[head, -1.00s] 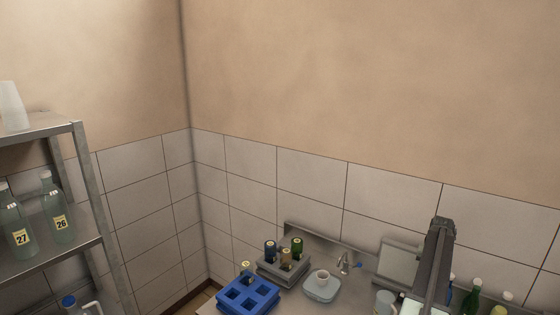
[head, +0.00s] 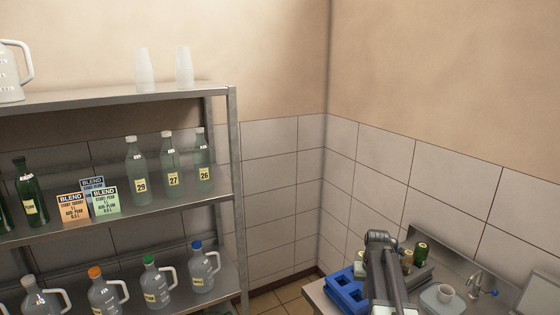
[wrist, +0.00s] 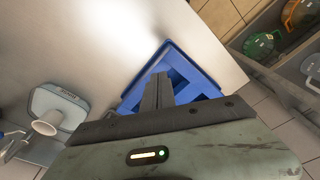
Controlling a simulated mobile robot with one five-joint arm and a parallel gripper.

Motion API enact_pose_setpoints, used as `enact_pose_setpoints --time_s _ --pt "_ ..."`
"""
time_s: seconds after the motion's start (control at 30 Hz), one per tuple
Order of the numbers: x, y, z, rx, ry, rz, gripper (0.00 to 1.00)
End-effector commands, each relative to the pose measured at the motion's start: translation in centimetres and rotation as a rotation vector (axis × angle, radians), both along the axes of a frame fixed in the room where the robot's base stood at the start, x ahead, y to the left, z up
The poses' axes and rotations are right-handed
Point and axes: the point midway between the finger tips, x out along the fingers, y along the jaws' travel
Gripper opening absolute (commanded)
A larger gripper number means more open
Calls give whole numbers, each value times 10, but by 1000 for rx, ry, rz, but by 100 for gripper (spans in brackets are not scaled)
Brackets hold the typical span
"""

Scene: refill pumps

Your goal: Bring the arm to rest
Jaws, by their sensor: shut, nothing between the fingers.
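My gripper (wrist: 158,92) shows in the wrist view with its two fingers together and nothing between them. It is in front of the blue crate (wrist: 190,62), whose open compartments lie beyond the fingertips; I cannot tell the gap. In the head view my arm (head: 385,268) rises at the lower right and covers part of the blue crate (head: 345,292) on the counter. The fingertips cannot be made out in the head view.
A metal shelf (head: 239,215) stands at left with bottles, cards, jugs and cups. Right of my arm, the counter holds dark bottles (head: 420,254), a white cup (head: 445,293) on a grey scale, and a tap (head: 474,283). Bare counter (wrist: 75,50) lies left of the crate.

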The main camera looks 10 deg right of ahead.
Motion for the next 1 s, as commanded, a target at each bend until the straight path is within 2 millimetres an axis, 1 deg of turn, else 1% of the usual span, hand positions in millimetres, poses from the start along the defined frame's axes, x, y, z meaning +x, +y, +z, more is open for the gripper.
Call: enact_pose_setpoints --time_s 0.03,0.07,0.1,0.17,0.2,0.27,0.3,0.33,0.4,0.5,1.0 --pt "-11 48 -12 1 7 60 0" --pt "-16 73 -16 3 12 94 0" --pt "-25 106 -21 4 19 138 0" --pt "-43 151 -27 5 31 199 0" --pt "-57 176 -30 6 38 235 0" --pt "-82 206 -34 7 52 278 0" --pt "-99 218 -36 7 62 296 0" --pt "-110 224 -35 8 68 299 0" --pt "-129 222 -33 10 83 288 0" --pt "-142 221 -32 12 97 280 0" --pt "-141 220 -32 14 106 264 0"
